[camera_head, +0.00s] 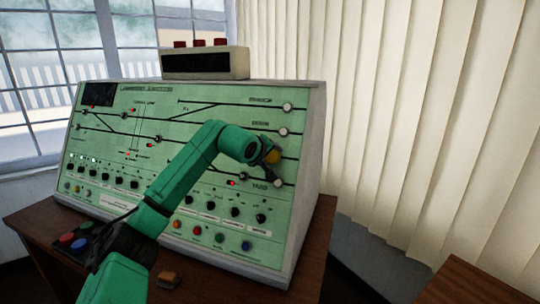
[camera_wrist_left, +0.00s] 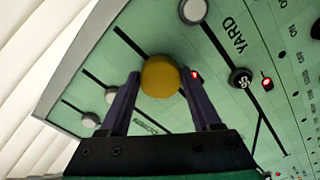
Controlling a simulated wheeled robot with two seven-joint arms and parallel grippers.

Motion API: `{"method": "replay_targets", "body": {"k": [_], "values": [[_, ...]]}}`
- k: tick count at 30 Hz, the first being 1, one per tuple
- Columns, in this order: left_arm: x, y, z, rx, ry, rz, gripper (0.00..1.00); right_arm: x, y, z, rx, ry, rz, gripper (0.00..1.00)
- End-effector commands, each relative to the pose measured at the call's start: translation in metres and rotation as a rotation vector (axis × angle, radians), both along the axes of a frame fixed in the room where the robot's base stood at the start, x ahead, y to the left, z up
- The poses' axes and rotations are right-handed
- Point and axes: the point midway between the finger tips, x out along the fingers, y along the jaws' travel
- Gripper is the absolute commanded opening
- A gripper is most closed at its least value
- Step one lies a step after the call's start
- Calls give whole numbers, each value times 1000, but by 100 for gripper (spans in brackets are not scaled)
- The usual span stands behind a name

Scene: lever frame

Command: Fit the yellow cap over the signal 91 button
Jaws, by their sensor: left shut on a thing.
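The yellow cap (camera_head: 274,157) is between the fingers of my left gripper (camera_head: 270,160), in front of the right part of the green signal panel (camera_head: 200,130). In the left wrist view the round cap (camera_wrist_left: 160,77) sits between the fingertips of my left gripper (camera_wrist_left: 161,82), which is shut on it. The cap covers the panel behind it, where a black track line runs in. I cannot tell whether it touches the panel. No label reading 91 is legible, so I cannot say which button is signal 91. My right gripper is not in view.
White round buttons show above the cap (camera_head: 284,132) and below it (camera_head: 278,183). A dark knob (camera_wrist_left: 241,78) and small red lights are nearby. A box with red tops (camera_head: 205,63) stands on the panel. An orange-brown block (camera_head: 168,280) lies on the wooden table (camera_head: 312,262).

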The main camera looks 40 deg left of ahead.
Motion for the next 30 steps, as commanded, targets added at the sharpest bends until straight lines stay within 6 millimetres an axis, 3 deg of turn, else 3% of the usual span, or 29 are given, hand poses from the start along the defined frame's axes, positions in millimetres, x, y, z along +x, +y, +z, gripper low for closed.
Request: {"method": "replay_targets", "body": {"k": [6,7,9,10,23,30], "values": [[0,-1,0,0,1,-1,13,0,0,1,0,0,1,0],[0,-1,0,1,0,0,68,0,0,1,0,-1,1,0],[0,-1,0,1,0,0,95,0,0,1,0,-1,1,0],[0,-1,0,1,0,0,100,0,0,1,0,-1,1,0],[0,-1,0,1,-1,-1,100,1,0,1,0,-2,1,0],[-16,-5,8,3,-1,0,100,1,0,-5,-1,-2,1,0]]}}
